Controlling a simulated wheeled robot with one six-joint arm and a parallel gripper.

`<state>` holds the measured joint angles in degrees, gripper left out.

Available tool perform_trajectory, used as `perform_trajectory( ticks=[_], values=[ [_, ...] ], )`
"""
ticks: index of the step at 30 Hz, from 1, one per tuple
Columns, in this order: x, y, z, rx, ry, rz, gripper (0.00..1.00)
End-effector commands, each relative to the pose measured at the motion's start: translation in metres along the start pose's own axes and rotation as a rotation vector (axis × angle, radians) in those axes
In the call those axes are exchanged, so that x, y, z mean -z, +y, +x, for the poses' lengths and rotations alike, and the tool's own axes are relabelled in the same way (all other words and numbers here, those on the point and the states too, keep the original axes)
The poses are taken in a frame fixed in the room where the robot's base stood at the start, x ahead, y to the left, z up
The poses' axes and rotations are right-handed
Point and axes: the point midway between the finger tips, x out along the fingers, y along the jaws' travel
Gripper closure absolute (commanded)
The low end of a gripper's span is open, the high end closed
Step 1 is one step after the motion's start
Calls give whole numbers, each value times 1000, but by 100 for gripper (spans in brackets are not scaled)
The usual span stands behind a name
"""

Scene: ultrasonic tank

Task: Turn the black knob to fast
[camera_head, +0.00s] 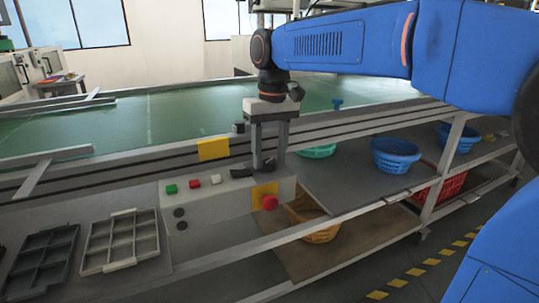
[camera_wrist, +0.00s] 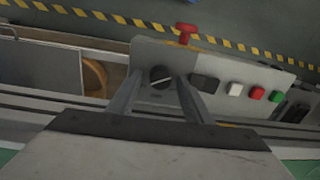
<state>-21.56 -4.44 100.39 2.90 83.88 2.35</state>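The black knob (camera_wrist: 161,75) sits on the pale control panel (camera_wrist: 148,51), with a thin light line slanted across its face. My gripper (camera_wrist: 159,80) is open, its two fingers on either side of the knob with gaps visible. Whether the fingertips are level with the knob or above it, I cannot tell. In the head view my gripper (camera_head: 263,168) points down at the top of the control panel (camera_head: 225,202), and the knob is hidden behind the fingers. I cannot read any speed label.
Beside the knob are a black switch (camera_wrist: 205,82), a white button (camera_wrist: 234,90), a red button (camera_wrist: 257,93) and a green button (camera_wrist: 276,96). A red emergency stop (camera_head: 269,202) sticks out of the panel front. Grey trays (camera_head: 121,241) lie left; baskets (camera_head: 396,154) stand right.

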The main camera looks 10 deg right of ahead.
Motion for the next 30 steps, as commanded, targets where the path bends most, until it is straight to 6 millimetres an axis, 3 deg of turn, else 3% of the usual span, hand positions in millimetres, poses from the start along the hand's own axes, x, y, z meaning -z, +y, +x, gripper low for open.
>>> perform_trajectory(
  ticks=[6, 11, 30],
  values=[
    [0, 0, -1, 0, 0, 0, 54],
    [1, 0, -16, 0, 1, 0, 54],
    [1, 0, -139, 0, 2, 0, 54]
  ],
)
